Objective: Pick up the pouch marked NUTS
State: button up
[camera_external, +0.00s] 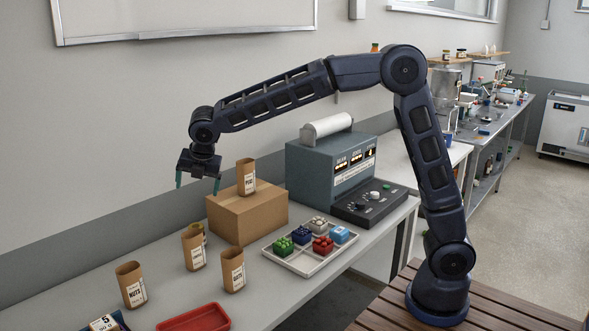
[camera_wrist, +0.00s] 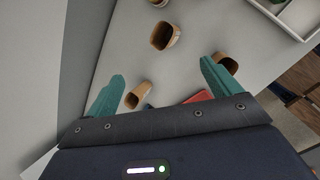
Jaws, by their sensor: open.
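The brown paper pouch marked NUTS (camera_external: 131,284) stands open-topped on the left part of the grey table in the external view. In the wrist view, the pouch low between my fingers, beside the red tray, appears to be the same one (camera_wrist: 138,95); its label does not show there. My gripper (camera_external: 198,185) is high above the table, left of the cardboard box, well above and apart from the pouch. Its two teal fingers are spread and empty, with bare tabletop between the tips in the wrist view (camera_wrist: 161,69).
Other brown pouches stand nearby: one in the middle (camera_external: 194,252) with another partly hidden behind it, one to its right (camera_external: 232,272), and one on the cardboard box (camera_external: 262,219). A red tray (camera_external: 196,319) and blue bin are in front. A compartment tray (camera_external: 309,266) and grey machine (camera_external: 312,175) are right.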

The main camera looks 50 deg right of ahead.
jog(key=w+a+f+n, duration=0.2)
jog(key=a+f+n, duration=0.3)
jog(key=a, duration=0.6)
jog(key=n, duration=0.5)
send_over(130, 272)
jog(key=s, duration=0.2)
notch_tip(130, 272, down, 10)
jog(key=shift+r, duration=0.1)
jog(key=x, duration=0.4)
jog(key=shift+y, duration=0.3)
jog(key=shift+w+x, duration=0.15)
jog(key=shift+x, duration=1.3)
jog(key=shift+w+x, duration=0.15)
jog(key=shift+x, duration=1.35)
jog(key=shift+d+r, duration=0.15)
jog(key=shift+d, duration=0.05)
jog(key=shift+c, duration=0.4)
